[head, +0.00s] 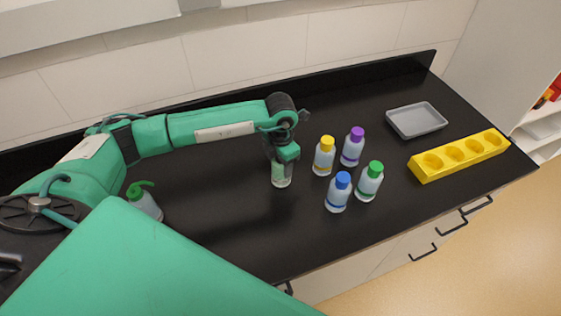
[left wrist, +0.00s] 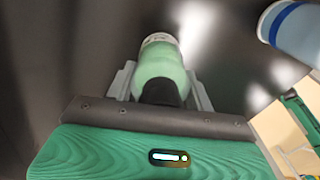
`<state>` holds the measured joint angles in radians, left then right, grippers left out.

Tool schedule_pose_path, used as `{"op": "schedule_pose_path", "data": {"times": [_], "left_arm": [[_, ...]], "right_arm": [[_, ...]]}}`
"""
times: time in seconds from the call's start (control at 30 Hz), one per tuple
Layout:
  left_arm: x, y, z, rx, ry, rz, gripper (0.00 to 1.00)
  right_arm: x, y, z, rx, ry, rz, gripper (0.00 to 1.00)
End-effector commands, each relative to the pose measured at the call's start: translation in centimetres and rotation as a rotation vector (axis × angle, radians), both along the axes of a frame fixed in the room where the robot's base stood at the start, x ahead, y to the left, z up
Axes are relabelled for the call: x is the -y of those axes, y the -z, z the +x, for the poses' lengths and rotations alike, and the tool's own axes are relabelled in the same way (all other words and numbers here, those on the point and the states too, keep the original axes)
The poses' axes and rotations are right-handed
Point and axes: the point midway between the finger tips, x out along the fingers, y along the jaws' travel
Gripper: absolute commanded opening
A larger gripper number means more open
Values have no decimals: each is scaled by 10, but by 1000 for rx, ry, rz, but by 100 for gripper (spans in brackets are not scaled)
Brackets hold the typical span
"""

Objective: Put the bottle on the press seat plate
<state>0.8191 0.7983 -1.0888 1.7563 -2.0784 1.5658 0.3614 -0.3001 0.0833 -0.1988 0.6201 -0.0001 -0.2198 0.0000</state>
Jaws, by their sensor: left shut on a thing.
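My left gripper (head: 281,158) points down over the counter and is shut on a pale green-and-white bottle (head: 281,178). In the left wrist view the same bottle (left wrist: 161,62) sits between the jaws (left wrist: 160,92), with its dark top towards the palm. I cannot tell whether its base touches the counter. My right gripper is not in view.
Right of the gripper stand bottles with yellow (head: 324,156), purple (head: 352,147), blue (head: 338,192) and green (head: 369,182) caps. Further right are a grey tray (head: 416,122) and a yellow rack (head: 459,155) with round holes. The black counter (head: 225,205) is clear left of the held bottle.

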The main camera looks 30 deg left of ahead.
Motion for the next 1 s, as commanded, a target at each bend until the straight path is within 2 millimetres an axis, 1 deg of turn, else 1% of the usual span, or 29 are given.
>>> {"op": "schedule_pose_path", "data": {"times": [0.07,0.1,0.17,0.2,0.43,0.57,0.63,0.77,1.0], "left_arm": [[0,4,0,1,0,0,23],[0,2,0,0,0,0,61],[0,2,0,0,0,0,73],[0,2,0,0,0,0,75],[0,2,0,0,0,0,75],[0,-3,0,0,-1,0,75],[0,-8,1,4,0,0,75],[0,-33,1,5,0,0,75],[0,-86,1,5,0,-1,75]], "right_arm": [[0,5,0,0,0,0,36],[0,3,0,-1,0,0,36],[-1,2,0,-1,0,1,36],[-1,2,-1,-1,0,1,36],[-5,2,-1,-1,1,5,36],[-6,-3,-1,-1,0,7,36],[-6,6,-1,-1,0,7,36],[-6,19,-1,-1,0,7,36],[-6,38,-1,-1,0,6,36]]}}
